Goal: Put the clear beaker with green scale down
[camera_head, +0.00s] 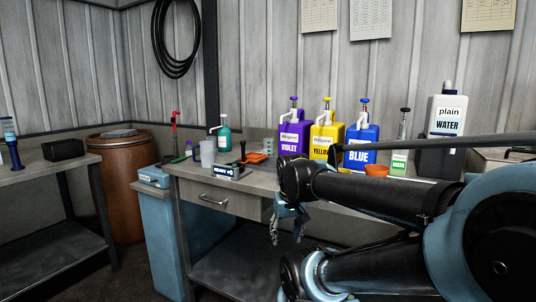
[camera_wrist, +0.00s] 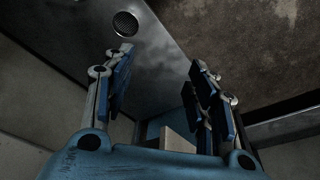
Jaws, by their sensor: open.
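A small clear beaker with faint greenish marks (camera_head: 268,146) stands on the workbench in the head view, behind an orange item and left of the violet jug. Its scale is too small to read. My gripper (camera_head: 287,226) hangs in front of the bench's front edge, below the bench top and apart from the beaker. In the wrist view my gripper (camera_wrist: 160,82) has its two fingers spread wide with nothing held between them. The beaker is not visible in the wrist view.
The workbench (camera_head: 187,171) also holds a pale cup (camera_head: 207,153), a teal bottle (camera_head: 224,135), violet (camera_head: 293,136), yellow (camera_head: 326,138) and blue jugs (camera_head: 361,144), and a water bottle (camera_head: 443,132). A drawer (camera_head: 222,200) sits under its top. A barrel (camera_head: 122,185) stands left.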

